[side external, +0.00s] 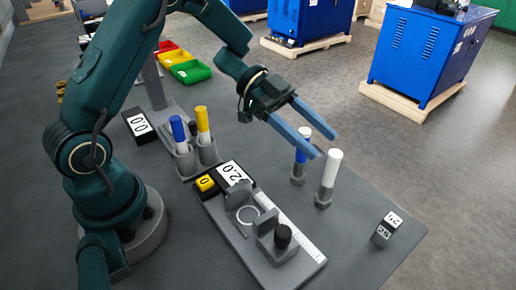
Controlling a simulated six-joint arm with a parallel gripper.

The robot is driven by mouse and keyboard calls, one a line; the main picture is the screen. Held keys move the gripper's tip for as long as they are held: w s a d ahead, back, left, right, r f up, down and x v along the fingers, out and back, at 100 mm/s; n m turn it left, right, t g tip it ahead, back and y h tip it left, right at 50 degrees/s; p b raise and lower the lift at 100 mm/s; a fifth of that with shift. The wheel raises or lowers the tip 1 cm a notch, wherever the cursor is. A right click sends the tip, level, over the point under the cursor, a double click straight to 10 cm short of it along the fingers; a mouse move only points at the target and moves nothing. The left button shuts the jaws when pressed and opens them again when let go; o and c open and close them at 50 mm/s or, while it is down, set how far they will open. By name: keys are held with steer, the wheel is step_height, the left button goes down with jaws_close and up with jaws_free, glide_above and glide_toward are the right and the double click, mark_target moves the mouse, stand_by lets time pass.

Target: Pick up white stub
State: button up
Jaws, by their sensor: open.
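The white stub (331,167) is a plain white cylinder standing upright in a grey hexagonal holder (323,197) near the table's right side. A second stub (301,150), blue with a white top, stands in a similar holder just left of and behind it. My gripper (326,146) is open and empty, its two long blue-grey fingers spread and pointing down to the right. In the picture the fingertips lie close to the tops of both stubs, and the nearer finger partly covers the blue one. I cannot tell the gripper's height above them.
A grey fixture (300,276) with a black knob stands at the front. A double holder (185,160) carries a blue and a yellow stub at the left. A small black block (381,236) with white labels sits near the right edge. Coloured bins (190,72) stand behind.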

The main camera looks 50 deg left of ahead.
mark_target(336, 153)
steer(key=shift+x, duration=2.5)
steer(key=shift+c, duration=0.3)
jaws_close()
